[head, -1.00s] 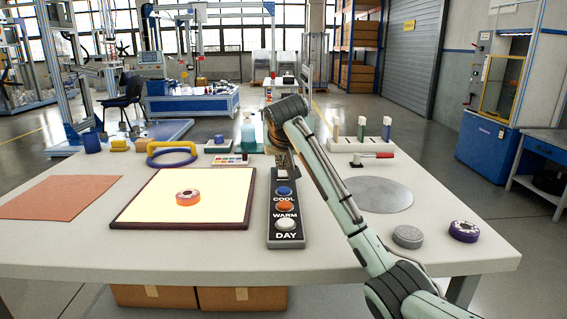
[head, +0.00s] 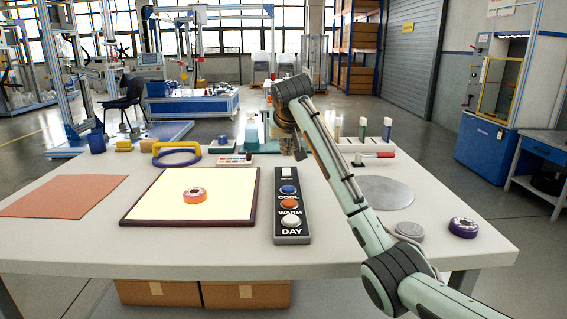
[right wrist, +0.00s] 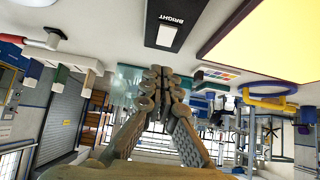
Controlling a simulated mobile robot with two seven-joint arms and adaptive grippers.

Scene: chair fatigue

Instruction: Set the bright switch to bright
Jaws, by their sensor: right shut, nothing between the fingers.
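A black control panel (head: 292,238) lies on the table, with a white rocker switch (head: 288,173) at its far end and blue, orange and white round buttons nearer. In the right wrist view the rocker (right wrist: 167,36) sits beside the word BRIGHT on the panel; which way it is tipped I cannot tell. My right gripper (head: 299,156) is shut and empty, just beyond the panel's far end and apart from the switch. Its fingertips (right wrist: 162,76) meet in the right wrist view. A framed light panel (head: 160,197) glows pale yellow left of the controls. My left gripper is out of view.
A roll of tape (head: 194,195) lies on the light panel. A yellow and blue ring-shaped item (head: 176,154), a colour palette (head: 235,160) and a teal bottle (head: 251,134) stand behind. A metal disc (head: 385,192), a grey puck (head: 409,231) and a purple roll (head: 463,227) lie right.

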